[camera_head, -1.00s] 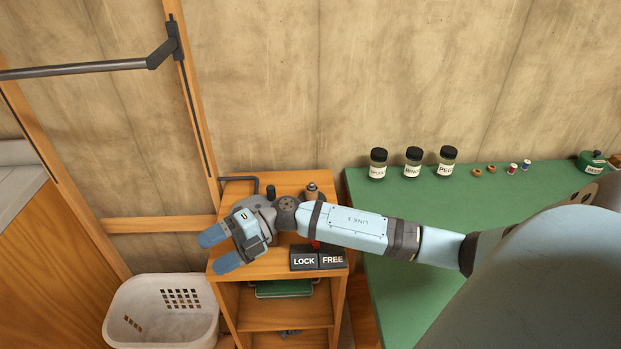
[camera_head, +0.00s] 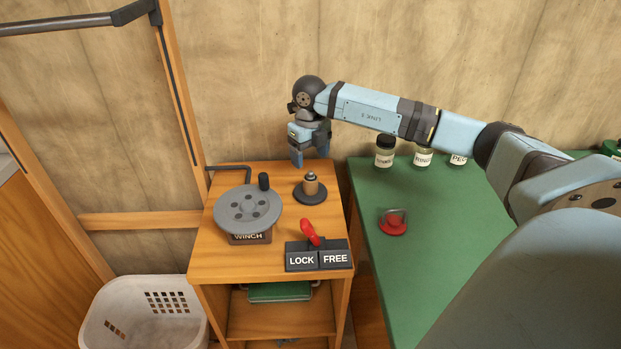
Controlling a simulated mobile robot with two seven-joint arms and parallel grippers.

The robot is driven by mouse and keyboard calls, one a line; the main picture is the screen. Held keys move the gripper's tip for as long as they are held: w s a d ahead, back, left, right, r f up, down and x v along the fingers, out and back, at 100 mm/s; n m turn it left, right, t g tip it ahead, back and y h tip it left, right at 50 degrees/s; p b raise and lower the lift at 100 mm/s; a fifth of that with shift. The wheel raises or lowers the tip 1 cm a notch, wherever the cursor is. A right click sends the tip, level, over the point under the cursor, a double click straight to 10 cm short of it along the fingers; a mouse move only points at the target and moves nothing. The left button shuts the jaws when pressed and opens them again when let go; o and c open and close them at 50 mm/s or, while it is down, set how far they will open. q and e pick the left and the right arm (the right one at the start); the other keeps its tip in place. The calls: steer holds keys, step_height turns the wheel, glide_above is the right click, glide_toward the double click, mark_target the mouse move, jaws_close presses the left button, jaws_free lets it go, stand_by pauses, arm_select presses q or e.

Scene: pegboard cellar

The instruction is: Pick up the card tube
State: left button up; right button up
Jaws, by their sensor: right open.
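The card tube (camera_head: 311,186) is a short brown cylinder standing upright on a dark round base with a metal-tipped post through it. It is on the wooden cabinet top, toward the back right. My right gripper (camera_head: 311,156) points down just above and behind the tube in the picture, with its blue fingers apart and nothing seen between them. A gap shows between the fingertips and the tube. My left gripper is not in view.
A grey winch wheel (camera_head: 247,209) with a black knob stands left of the tube. A red lever (camera_head: 309,232) rises from the LOCK/FREE block in front. A red-based clear item (camera_head: 393,222) and jars (camera_head: 384,151) are on the green table. A white basket (camera_head: 140,320) is lower left.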

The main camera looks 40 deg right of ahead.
mark_target(311, 172)
step_height(311, 172, down, 3)
steer(key=shift+r, duration=0.2)
steer(key=f, duration=0.5)
steer(key=shift+s+a+f+b, duration=0.1)
steer(key=shift+s+a+b, duration=0.15)
steer(key=shift+b, duration=0.1)
steer(key=c, duration=1)
